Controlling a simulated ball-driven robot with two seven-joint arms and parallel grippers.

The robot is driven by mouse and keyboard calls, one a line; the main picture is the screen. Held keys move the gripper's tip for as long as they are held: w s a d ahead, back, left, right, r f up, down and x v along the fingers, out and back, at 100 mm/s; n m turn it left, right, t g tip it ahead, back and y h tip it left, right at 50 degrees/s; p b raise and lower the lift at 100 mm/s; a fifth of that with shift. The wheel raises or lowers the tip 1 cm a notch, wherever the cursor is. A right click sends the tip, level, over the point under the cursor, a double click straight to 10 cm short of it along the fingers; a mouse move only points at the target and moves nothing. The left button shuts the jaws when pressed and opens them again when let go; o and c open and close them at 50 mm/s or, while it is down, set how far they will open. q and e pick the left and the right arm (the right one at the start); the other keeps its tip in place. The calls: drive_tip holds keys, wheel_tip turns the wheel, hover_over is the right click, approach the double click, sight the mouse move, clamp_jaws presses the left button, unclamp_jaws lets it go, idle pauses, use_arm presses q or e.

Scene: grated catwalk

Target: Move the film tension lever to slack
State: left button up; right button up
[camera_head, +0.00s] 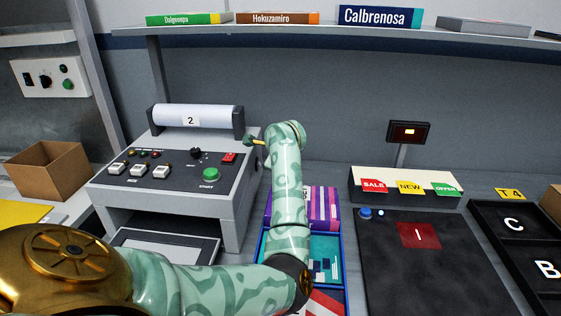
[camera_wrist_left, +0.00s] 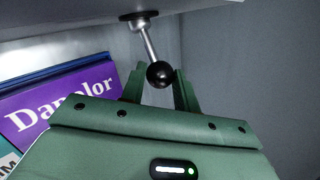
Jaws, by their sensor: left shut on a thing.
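The film tension lever (camera_wrist_left: 148,40) shows in the left wrist view as a metal rod with a black ball knob (camera_wrist_left: 160,74), standing out from a grey panel. My left gripper (camera_wrist_left: 158,78) has its two green fingers on either side of the knob and is shut on it. In the head view my left arm reaches to the right side of the grey wrapping machine (camera_head: 238,207). There the lever is mostly hidden by my wrist. No slack marking can be read. My right gripper is not in view.
The machine carries a white film roll (camera_head: 193,116) and a green START button (camera_head: 210,174). A blue tray (camera_head: 343,262) with purple and teal boxes lies under my arm. A cardboard box (camera_head: 48,172) stands left; a dark scale plate (camera_head: 400,280) lies right. A shelf (camera_head: 350,34) runs above.

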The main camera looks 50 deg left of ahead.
use_arm(q)
drive_tip(key=shift+s+a+r, duration=0.1)
drive_tip(key=shift+r, duration=0.15)
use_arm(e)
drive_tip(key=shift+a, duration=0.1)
use_arm(q)
drive_tip(key=shift+h, duration=0.3)
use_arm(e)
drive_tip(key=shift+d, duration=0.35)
use_arm(q)
drive_tip(key=o, duration=1)
drive_tip(key=shift+c, duration=0.2)
drive_tip(key=p+v, duration=0.4)
drive_tip(key=v, duration=1.2)
drive_tip(key=shift+s+p, duration=0.35)
drive_tip(key=shift+p, duration=0.05)
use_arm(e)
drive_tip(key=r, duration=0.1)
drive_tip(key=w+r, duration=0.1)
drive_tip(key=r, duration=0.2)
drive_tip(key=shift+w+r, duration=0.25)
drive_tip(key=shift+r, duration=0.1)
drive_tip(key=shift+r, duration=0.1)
